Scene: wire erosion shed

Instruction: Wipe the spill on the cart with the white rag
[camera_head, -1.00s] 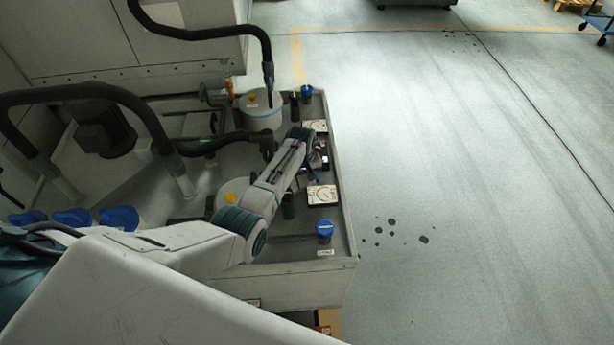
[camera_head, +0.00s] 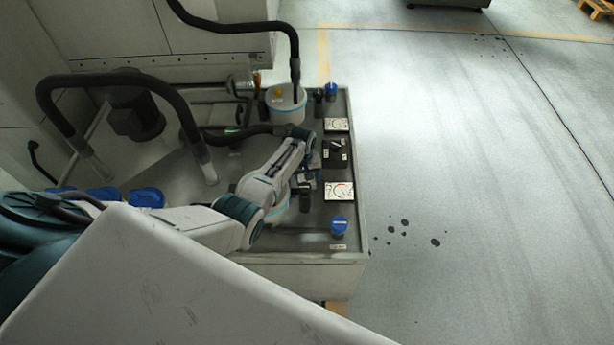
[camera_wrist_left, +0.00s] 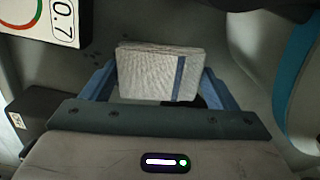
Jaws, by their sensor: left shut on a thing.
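My left gripper (camera_head: 304,188) is low over the grey-topped unit (camera_head: 315,225), left of its dials; my arm covers part of it. In the left wrist view the gripper (camera_wrist_left: 160,88) has its blue fingers at both sides of a folded white rag (camera_wrist_left: 148,72) with a blue stripe, and is shut on it. I cannot tell whether the rag touches the surface below. No spill is clear on the unit's top; faint dark specks show left of the rag in the wrist view. My right gripper is not in view.
Two dial cards (camera_head: 337,125) (camera_head: 339,192), a black switch box (camera_head: 335,154) and a blue-capped item (camera_head: 339,225) line the unit's right side. Dark spots (camera_head: 435,242) lie on open floor at right.

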